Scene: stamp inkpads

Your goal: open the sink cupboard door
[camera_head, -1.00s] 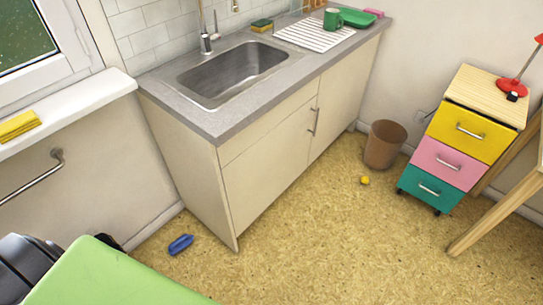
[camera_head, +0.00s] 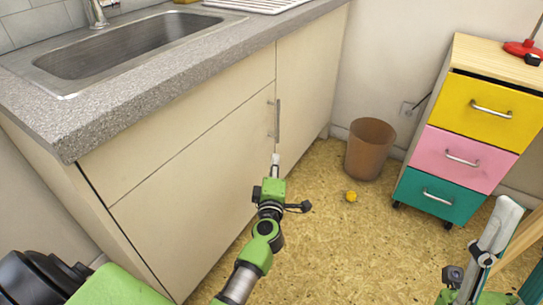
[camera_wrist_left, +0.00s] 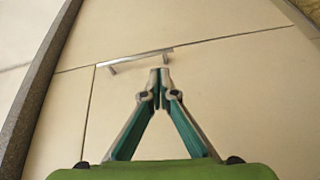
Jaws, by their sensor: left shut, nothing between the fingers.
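The sink cupboard door (camera_head: 190,207) is the pale panel under the sink, closed and flush with the front. Its upright metal bar handle (camera_head: 278,120) is at its right edge, by the seam with the neighbouring door. My left gripper (camera_head: 275,160) is shut and empty just below the handle. In the left wrist view, the handle (camera_wrist_left: 135,57) lies just beyond and left of the shut fingertips (camera_wrist_left: 160,76), apart from them in the picture. My right gripper (camera_head: 490,240) shows at the lower right; its fingers' state is unclear.
The grey countertop (camera_head: 130,95) with the sink (camera_head: 130,45) overhangs the cupboard. A brown bin (camera_head: 370,150), a small yellow ball (camera_head: 351,197) and a coloured drawer unit (camera_head: 462,145) stand to the right. Free floor (camera_head: 330,250) lies in front of the door.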

